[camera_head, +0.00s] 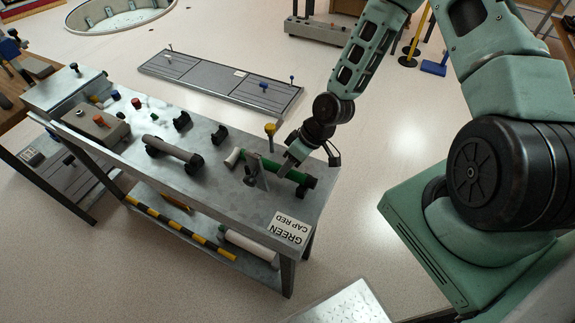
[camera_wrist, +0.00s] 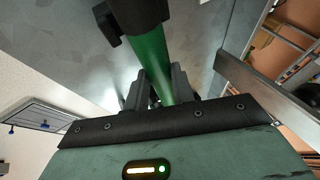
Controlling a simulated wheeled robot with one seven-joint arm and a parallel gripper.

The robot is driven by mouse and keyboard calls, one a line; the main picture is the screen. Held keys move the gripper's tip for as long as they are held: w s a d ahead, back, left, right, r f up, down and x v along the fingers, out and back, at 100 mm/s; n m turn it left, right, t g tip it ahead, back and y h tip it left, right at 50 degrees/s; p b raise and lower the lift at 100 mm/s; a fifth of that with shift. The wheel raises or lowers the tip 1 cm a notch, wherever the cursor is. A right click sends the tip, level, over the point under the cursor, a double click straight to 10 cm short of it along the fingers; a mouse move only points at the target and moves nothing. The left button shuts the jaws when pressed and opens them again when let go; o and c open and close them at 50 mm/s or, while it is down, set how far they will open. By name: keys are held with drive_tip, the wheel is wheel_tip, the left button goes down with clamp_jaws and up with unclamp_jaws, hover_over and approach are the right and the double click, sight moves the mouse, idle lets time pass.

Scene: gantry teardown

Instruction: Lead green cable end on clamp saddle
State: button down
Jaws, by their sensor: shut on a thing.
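The green cable (camera_head: 270,166) is a thick green length near the label end of the metal bench, with a pale end at its left. My gripper (camera_head: 288,158) reaches down over it from the right. In the wrist view the fingers of my gripper (camera_wrist: 160,92) are closed around the green cable (camera_wrist: 150,55), one on each side. A black clamp saddle (camera_head: 306,186) is at the cable's right end. A black clamp part (camera_wrist: 135,15) surrounds the cable ahead of the fingers in the wrist view. Whether the cable rests fully in the saddle cannot be told.
The bench (camera_head: 230,190) also holds a grey cylinder (camera_head: 172,149) on black saddles, a box with a red knob (camera_head: 99,120) and small black clamps (camera_head: 182,121). A yellow-topped post (camera_head: 270,129) stands close behind the cable. A label plate (camera_head: 288,229) lies at the front corner.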

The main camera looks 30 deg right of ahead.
drive_tip(key=shift+f, duration=0.35)
drive_tip(key=c, duration=1.1)
unclamp_jaws()
drive_tip(key=v, duration=1.7)
drive_tip(key=shift+d, duration=0.2)
drive_tip(key=shift+s+r, duration=0.1)
drive_tip(key=shift+r, duration=0.05)
drive_tip(key=s+a+r+h+b, duration=0.1)
drive_tip(key=s+a+r+h, duration=0.1)
drive_tip(key=s+a+r, duration=0.4)
drive_tip(key=s+a+r+n+g+h+b, duration=0.1)
drive_tip(key=s+a+r+h, duration=0.2)
drive_tip(key=s+a+r, duration=0.4)
drive_tip(key=s+a, duration=0.3)
drive_tip(key=a, duration=0.1)
drive_tip(key=shift+s+n, duration=0.3)
